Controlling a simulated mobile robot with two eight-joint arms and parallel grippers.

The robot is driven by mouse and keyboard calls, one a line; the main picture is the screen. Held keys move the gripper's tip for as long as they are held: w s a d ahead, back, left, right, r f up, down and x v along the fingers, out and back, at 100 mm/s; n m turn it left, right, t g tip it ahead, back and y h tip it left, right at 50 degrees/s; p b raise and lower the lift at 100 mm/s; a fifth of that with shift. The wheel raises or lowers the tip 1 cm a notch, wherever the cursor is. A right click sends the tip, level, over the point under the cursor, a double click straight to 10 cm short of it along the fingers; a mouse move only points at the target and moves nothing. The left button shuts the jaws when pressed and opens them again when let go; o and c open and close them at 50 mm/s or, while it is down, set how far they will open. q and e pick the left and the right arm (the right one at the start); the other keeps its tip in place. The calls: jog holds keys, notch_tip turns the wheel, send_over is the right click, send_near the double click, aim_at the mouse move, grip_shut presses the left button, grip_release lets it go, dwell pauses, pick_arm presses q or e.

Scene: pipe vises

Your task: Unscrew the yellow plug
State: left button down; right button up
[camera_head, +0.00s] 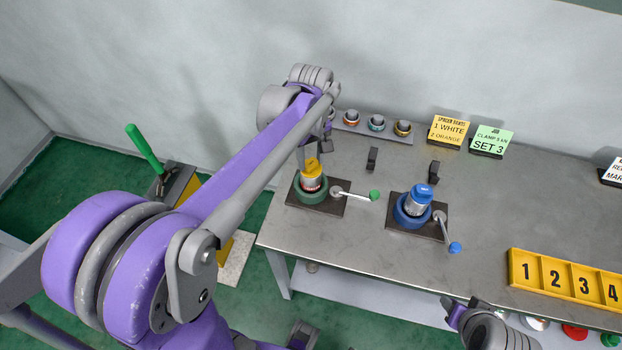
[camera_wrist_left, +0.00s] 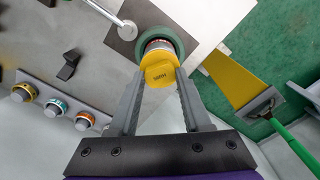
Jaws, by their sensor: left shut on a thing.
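The yellow plug (camera_head: 312,168) sits on a silver pipe end held upright in the green round vise (camera_head: 304,193) at the table's left end. In the left wrist view, the yellow plug (camera_wrist_left: 159,72) is a faceted cap with dark lettering, with the green ring of the vise (camera_wrist_left: 178,42) behind it. My left gripper (camera_wrist_left: 160,78) has one finger on each side of the plug and is shut on it. In the head view my left arm partly hides this gripper. My right gripper (camera_head: 462,308) is at the lower right, away from both vises; its fingers are unclear.
A blue vise (camera_head: 405,217) with a blue-capped pipe (camera_head: 420,196) stands to the right. Handles with green (camera_head: 374,195) and blue (camera_head: 455,247) knobs stick out. A rack of three ringed fittings (camera_head: 366,131), signs (camera_head: 448,131) and a numbered yellow tray (camera_head: 562,275) are also on the table.

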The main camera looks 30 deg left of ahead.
pick_arm(q)
jog(key=n, duration=1)
jog(key=shift+n, duration=0.4)
jog(key=shift+c, duration=2.2)
grip_release()
jog(key=shift+r+p, duration=0.75)
jog(key=shift+r, duration=0.45)
jog(key=shift+f, duration=0.1)
